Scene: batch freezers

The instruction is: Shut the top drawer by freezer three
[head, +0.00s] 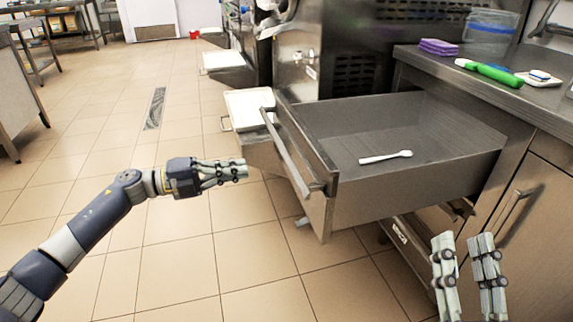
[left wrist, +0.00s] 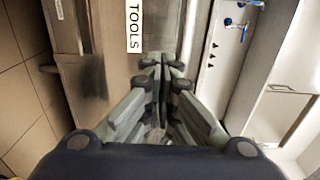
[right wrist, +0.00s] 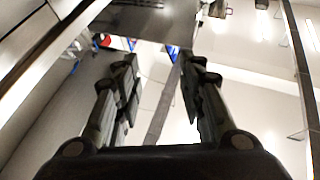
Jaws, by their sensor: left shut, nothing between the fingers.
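The top drawer (head: 420,185) is pulled out from the counter in the head view, its steel front with a bar handle (head: 292,155) facing left. A white spoon-like utensil (head: 385,157) lies inside it. My left gripper (head: 243,169) is shut and empty, a little left of the drawer front; the gap between them is hard to judge. In the left wrist view the closed fingers (left wrist: 160,65) point at a steel surface with a "TOOLS" label (left wrist: 134,27). My right gripper (head: 466,240) is open and empty, in front of the drawer's near side wall; its spread fingers also show in the right wrist view (right wrist: 160,75).
A steel freezer (head: 325,60) stands behind the drawer, with white trays (head: 245,105) along the row. The counter (head: 450,68) holds purple sponges (head: 440,47), a green-handled tool (head: 495,74) and a clear tub (head: 490,30).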

